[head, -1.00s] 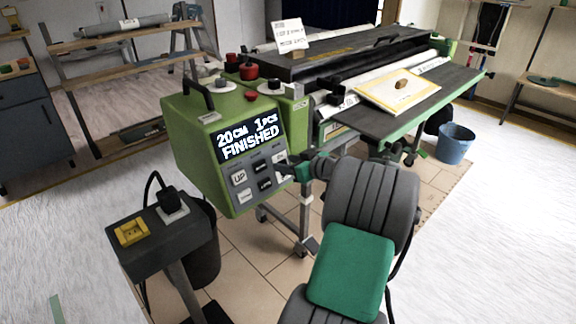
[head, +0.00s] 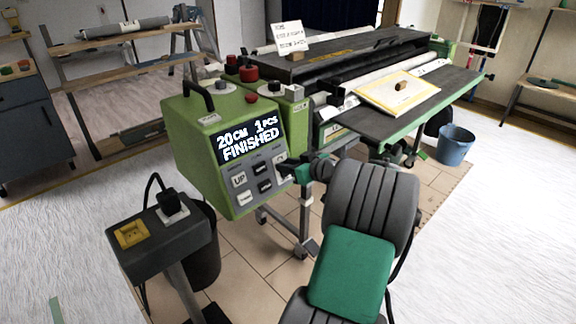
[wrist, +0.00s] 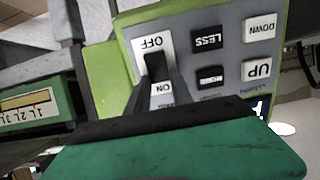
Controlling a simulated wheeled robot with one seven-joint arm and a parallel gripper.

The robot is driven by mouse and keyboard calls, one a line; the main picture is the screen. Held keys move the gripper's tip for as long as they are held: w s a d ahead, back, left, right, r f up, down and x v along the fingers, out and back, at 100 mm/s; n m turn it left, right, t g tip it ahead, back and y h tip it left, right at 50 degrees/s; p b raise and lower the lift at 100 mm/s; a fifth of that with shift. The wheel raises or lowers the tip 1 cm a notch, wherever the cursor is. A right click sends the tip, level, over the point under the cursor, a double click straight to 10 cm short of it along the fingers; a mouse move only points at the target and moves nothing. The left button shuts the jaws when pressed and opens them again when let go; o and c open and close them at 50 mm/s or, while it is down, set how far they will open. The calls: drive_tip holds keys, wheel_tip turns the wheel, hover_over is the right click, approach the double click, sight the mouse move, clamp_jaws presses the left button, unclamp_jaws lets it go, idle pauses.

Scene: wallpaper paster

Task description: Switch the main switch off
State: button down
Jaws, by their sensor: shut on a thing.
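The main switch (wrist: 154,64) is a black lever on a white plate marked OFF and ON, upside down in the wrist view. My gripper (wrist: 158,88) is at this plate, with its dark fingers shut on the switch lever. The fingers cover part of the plate near the ON label, so the lever's exact position is hard to tell. In the head view, my gripper (head: 289,172) reaches the lower right edge of the green control box (head: 190,150). The switch is mostly hidden there. The display (head: 249,143) reads "20CM 1PCS FINISHED".
Buttons marked LESS (wrist: 209,39), UP (wrist: 257,70) and DOWN (wrist: 260,28) sit close beside the switch. A dark stand with a yellow socket (head: 131,234) and a black plug (head: 168,203) is at lower left. A blue bucket (head: 455,146) stands at right.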

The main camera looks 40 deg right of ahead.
drive_tip(key=t+b, duration=0.1)
drive_tip(key=b, duration=0.1)
drive_tip(key=t+b, duration=0.1)
drive_tip(key=b, duration=0.2)
drive_tip(key=t+b, duration=0.1)
drive_tip(key=b, duration=0.2)
drive_tip(key=shift+s+f, duration=0.3)
drive_tip(key=shift+s, duration=0.05)
drive_tip(key=c, duration=1.1)
unclamp_jaws()
drive_tip(key=s, duration=0.2)
drive_tip(key=s+p, duration=0.1)
drive_tip(key=s, duration=0.4)
drive_tip(key=shift+s+d+r+p, duration=0.15)
drive_tip(key=shift+s+r+p, duration=0.2)
drive_tip(key=shift+p, duration=0.05)
